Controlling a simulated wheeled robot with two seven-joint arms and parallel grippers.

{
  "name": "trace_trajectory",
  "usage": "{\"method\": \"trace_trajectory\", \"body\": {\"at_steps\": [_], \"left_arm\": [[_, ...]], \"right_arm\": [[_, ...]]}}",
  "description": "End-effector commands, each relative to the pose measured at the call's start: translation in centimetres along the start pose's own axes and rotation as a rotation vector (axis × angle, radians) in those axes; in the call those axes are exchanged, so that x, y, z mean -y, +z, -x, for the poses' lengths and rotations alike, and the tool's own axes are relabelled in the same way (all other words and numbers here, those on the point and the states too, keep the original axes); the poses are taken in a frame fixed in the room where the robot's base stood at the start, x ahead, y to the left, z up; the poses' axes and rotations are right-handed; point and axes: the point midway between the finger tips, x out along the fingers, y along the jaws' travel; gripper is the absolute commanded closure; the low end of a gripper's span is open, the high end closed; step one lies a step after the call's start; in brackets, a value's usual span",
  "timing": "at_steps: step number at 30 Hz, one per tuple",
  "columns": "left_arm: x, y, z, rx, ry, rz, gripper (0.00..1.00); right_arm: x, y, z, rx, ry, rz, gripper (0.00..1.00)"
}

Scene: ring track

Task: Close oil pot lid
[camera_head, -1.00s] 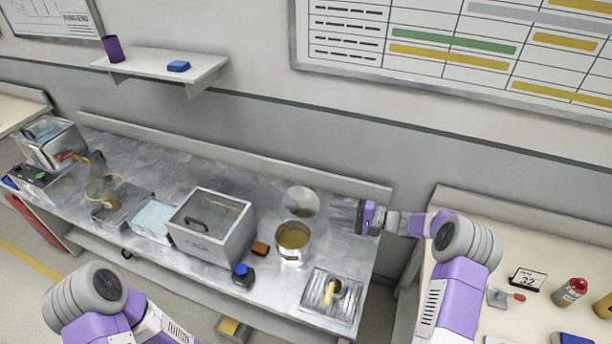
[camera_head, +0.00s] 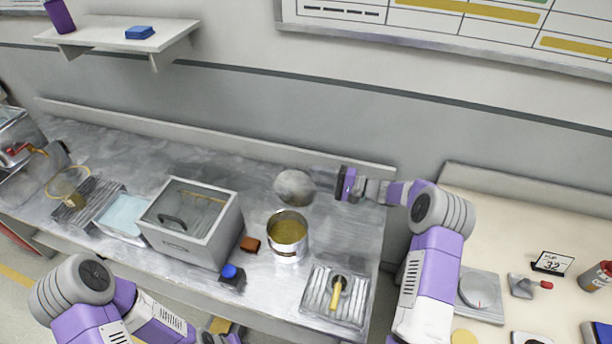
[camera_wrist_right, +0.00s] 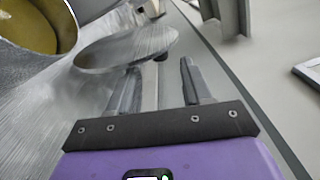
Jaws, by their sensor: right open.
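The oil pot (camera_head: 288,246) is a round metal pot with yellow oil, standing open on the metal counter. Its lid (camera_head: 295,188) is a round grey metal disc, raised open behind the pot. In the right wrist view the lid (camera_wrist_right: 125,42) shows as a tilted disc with a small dark knob near the fingertips, and the pot (camera_wrist_right: 62,48) is at the upper left. My right gripper (camera_head: 326,185) is open at the right side of the lid. Its fingers (camera_wrist_right: 160,80) are close to the lid's knob; contact is unclear.
A grey box with a clear top (camera_head: 192,228) stands left of the pot. A brown block (camera_head: 250,244), a blue-topped jar (camera_head: 232,275) and a ridged tray with a yellow-handled tool (camera_head: 337,290) are near the pot. The back wall ledge (camera_head: 240,140) runs behind.

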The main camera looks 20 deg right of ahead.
Motion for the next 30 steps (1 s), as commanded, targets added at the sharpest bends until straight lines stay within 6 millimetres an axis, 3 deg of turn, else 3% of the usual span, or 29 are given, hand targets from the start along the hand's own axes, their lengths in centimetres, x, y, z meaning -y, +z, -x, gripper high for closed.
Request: {"method": "trace_trajectory", "body": {"at_steps": [7, 18, 28, 30], "left_arm": [[0.1, 0.0, -0.1, -0.001, 0.0, 0.0, 0.57], [0.1, 0.0, -0.1, -0.001, 0.0, 0.0, 0.57], [0.1, 0.0, -0.2, 0.0, 0.0, 0.0, 0.57], [0.1, 0.0, -0.2, 0.0, 0.0, 0.0, 0.57]], "right_arm": [[-0.1, 0.0, -3.4, 0.001, 0.001, 0.0, 0.51], [0.0, 0.0, -4.1, -0.001, 0.001, -0.001, 0.51], [0.0, 0.0, -4.1, 0.0, 0.001, -0.001, 1.0], [0.0, 0.0, -4.1, 0.0, 0.001, -0.001, 1.0]]}}
